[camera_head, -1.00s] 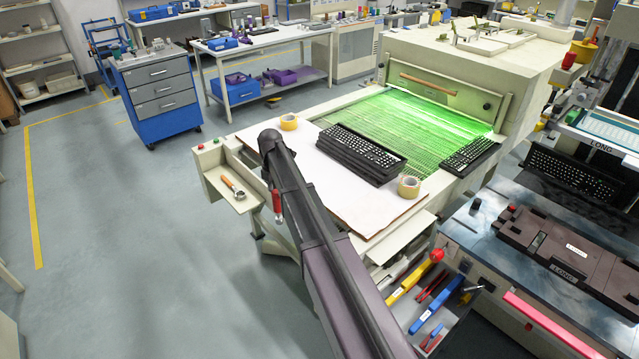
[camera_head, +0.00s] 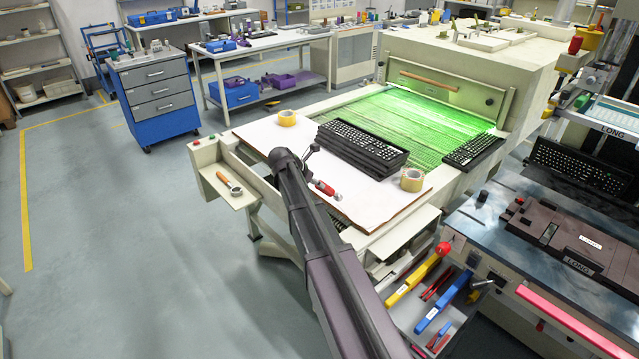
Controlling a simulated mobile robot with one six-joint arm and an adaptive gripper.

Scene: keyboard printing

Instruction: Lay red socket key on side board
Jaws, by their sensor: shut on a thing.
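The red socket key (camera_head: 324,187) has a red handle and a silver end. It shows just right of my arm, over the near part of the white-topped board (camera_head: 262,137), tilted down to the right. My gripper (camera_head: 311,180) is shut on it at its left end, mostly hidden behind my arm. Whether the key touches the board or hangs above it, I cannot tell. A small cream side board (camera_head: 240,200) juts out at the left of the machine; a wrench-like tool with an orange handle (camera_head: 231,186) lies on it.
Stacked black keyboards (camera_head: 362,150) and two tape rolls (camera_head: 287,118) (camera_head: 411,180) lie on the white-topped board. A green-lit conveyor bed (camera_head: 400,115) runs behind. A tool tray (camera_head: 440,312) is at the front right. The floor at left is clear.

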